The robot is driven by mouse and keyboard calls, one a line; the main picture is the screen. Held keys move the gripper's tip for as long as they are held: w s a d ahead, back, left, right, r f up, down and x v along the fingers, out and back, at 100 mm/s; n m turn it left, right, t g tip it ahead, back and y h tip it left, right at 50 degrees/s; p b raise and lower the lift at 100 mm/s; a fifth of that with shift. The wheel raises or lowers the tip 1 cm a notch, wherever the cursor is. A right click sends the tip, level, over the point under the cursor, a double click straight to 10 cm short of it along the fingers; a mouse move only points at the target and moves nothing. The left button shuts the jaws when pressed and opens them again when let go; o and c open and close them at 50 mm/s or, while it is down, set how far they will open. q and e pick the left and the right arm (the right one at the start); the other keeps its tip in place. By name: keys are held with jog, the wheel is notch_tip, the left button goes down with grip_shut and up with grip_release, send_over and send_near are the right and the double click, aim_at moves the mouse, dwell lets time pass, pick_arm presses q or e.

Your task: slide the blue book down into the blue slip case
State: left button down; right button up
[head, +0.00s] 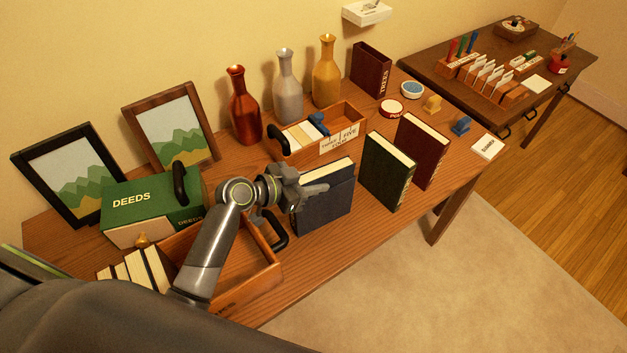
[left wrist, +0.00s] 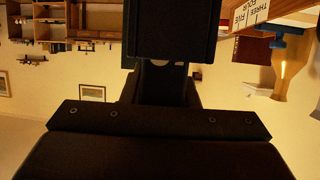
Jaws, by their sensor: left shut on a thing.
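The blue book (head: 341,170) stands upright at the middle of the desk, its cream page edge showing at the top. Its lower part is inside the blue slip case (head: 327,211), and a strip of the book rises above the case's rim. My left gripper (head: 318,188) comes in from the left and is shut on the blue book, near its left upper part. The gripper hides part of the book and the case rim. In the left wrist view a dark panel (left wrist: 170,32) fills the top centre; I cannot tell whether it is book or case. My right gripper is not in view.
A green book (head: 387,171) and a dark red book (head: 422,150) stand right of the case. Behind is a wooden box (head: 345,137) with cards. A green deeds box (head: 140,212) and open wooden tray (head: 262,281) lie left. Bottles stand at the wall.

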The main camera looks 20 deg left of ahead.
pick_arm(q)
jog(key=c, duration=1.1)
grip_release()
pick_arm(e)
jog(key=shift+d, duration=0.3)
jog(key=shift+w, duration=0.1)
pick_arm(q)
jog(key=shift+r, duration=0.15)
jog(key=shift+s+a, duration=0.2)
jog(key=shift+a, duration=0.05)
jog(key=shift+b+v, duration=1.15)
jog(key=shift+v, duration=4.55)
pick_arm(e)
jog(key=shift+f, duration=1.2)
pick_arm(q)
jog(key=shift+d, duration=0.1)
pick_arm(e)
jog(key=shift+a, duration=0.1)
